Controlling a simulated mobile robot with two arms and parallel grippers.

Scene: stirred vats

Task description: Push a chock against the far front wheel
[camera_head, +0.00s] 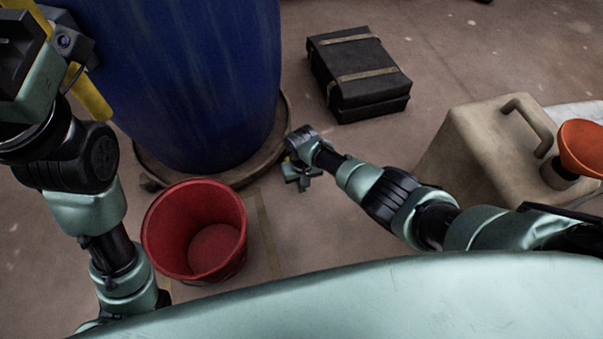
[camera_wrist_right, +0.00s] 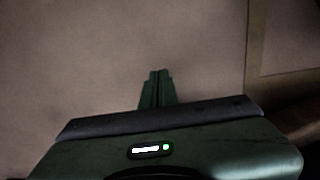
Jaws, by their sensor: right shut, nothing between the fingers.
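A blue vat (camera_head: 190,75) stands on a round brown wheeled base (camera_head: 225,180). A small dark shape (camera_head: 150,186) shows at the base's lower left edge; I cannot tell whether it is a wheel or a chock. I cannot make out a chock for certain in either view. My right gripper (camera_head: 298,182) is beside the base's right edge, low over the floor, shut and empty. In the right wrist view its fingertips (camera_wrist_right: 157,75) are together over bare floor. My left gripper (camera_head: 35,65) is at the upper left by a yellow bar (camera_head: 90,95); its fingers are hidden.
A red bucket (camera_head: 195,230) stands in front of the base. A black case with straps (camera_head: 358,72) lies at the back. A beige canister (camera_head: 480,140) with an orange funnel (camera_head: 583,147) is at the right. Floor between the case and my right arm is clear.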

